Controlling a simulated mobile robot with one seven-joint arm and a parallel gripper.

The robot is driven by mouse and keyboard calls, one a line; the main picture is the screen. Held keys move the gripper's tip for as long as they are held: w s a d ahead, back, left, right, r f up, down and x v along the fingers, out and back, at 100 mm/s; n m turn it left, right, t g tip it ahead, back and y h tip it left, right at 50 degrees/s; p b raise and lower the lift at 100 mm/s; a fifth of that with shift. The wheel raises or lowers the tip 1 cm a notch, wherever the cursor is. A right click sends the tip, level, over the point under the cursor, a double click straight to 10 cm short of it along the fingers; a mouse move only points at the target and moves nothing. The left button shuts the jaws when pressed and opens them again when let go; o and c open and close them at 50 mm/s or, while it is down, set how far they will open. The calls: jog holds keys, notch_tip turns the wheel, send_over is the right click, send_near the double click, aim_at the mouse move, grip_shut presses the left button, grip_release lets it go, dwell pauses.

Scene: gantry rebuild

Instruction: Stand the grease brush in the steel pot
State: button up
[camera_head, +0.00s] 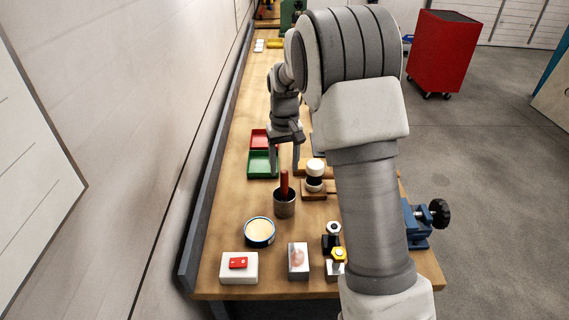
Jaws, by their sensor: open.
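The steel pot (285,207) stands upright on the wooden bench, in the middle of the head view. A red handle (284,182), which looks like the grease brush's, rises nearly straight up out of the pot. The brush's lower end is hidden inside the pot. My gripper (285,166) is open, its two fingers pointing down just beyond and above the handle's top. Nothing shows between the fingers, and they appear apart from the handle, though the exact gap is hard to tell.
Red (259,138) and green (258,165) trays lie behind the pot. A blue-rimmed tin (259,232), a white block (238,272) and a pale box (298,262) stand nearer. A white-topped item (315,170) stands right of the pot. A blue vise (417,226) is at the right edge.

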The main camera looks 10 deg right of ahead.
notch_tip(320, 180, up, 18)
jog(key=shift+f, duration=0.25)
dwell(0.9)
